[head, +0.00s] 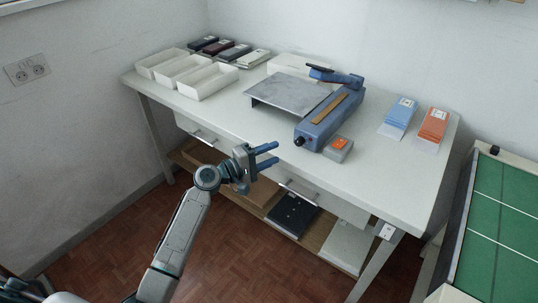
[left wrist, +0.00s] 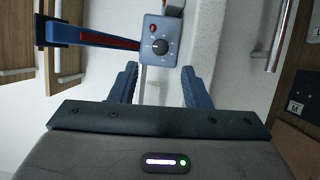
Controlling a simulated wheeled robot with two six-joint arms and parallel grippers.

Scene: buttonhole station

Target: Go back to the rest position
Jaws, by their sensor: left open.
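My left gripper (head: 277,153) is open and empty in the head view. It appears in front of the table's front edge, its two blue fingers pointing right. In the left wrist view its fingers (left wrist: 159,70) stand apart with nothing between them. Beyond them is a grey-blue box with a black dial and a red light (left wrist: 160,42). My right gripper is in neither view.
The white table (head: 400,180) carries a blue machine (head: 325,122) with a metal plate (head: 287,94), an orange-buttoned box (head: 338,148), white trays (head: 207,82), and blue (head: 397,115) and orange (head: 433,125) stacks. Drawers and a shelf lie below. A green-topped table (head: 500,210) stands right.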

